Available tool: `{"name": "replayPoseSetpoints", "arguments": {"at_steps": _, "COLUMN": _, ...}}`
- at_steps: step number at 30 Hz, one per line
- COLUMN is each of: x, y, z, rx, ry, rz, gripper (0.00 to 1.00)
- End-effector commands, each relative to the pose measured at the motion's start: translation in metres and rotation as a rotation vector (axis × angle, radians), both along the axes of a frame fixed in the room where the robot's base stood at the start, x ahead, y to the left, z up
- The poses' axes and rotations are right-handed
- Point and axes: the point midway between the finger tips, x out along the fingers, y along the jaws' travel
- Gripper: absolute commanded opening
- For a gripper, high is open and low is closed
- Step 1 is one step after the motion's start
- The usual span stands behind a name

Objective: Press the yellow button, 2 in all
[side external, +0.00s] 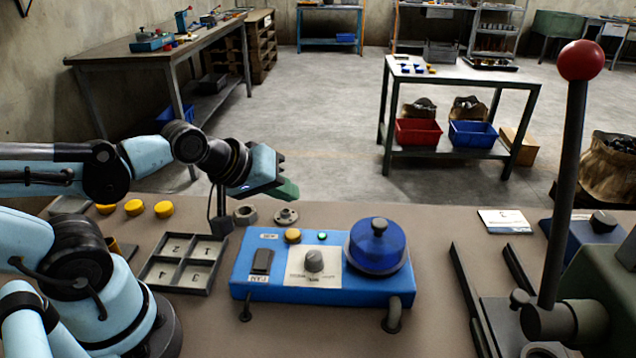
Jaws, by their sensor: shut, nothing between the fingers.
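The yellow button (292,236) sits on the top face of the blue box (318,285), near its back left. A small green light (322,236) is to the right of the button. The box also carries a black rocker switch (263,261), a grey knob (314,260) and a blue domed lid (378,246). My gripper (287,191) is shut and empty. It is in the air behind the box, above and slightly left of the button in the picture, and apart from it.
A tray with numbered compartments (148,277) lies left of the box. Several yellow discs (134,208) lie behind it. A nut (245,215) and a flanged part (286,216) lie behind the box. A red-knobbed lever (566,180) stands at the right.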

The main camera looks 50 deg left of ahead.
Motion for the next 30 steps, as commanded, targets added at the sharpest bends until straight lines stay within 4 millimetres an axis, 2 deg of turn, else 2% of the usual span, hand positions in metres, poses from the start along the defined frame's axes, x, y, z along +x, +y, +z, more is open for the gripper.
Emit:
{"name": "replayPoseSetpoints", "arguments": {"at_steps": 6, "x": 0.000, "y": 0.000, "z": 0.023, "rx": 0.000, "ry": 0.000, "rz": 0.000, "gripper": 0.00}}
{"name": "replayPoseSetpoints", "arguments": {"at_steps": 12, "x": -0.001, "y": 0.000, "z": 0.031, "rx": 0.000, "ry": 0.000, "rz": 0.000, "gripper": 0.00}}
{"name": "replayPoseSetpoints", "arguments": {"at_steps": 23, "x": 0.000, "y": 0.000, "z": 0.029, "rx": 0.000, "ry": 0.000, "rz": 0.000, "gripper": 0.00}}
{"name": "replayPoseSetpoints", "arguments": {"at_steps": 30, "x": 0.000, "y": 0.000, "z": 0.009, "rx": 0.000, "ry": 0.000, "rz": 0.000, "gripper": 0.00}}
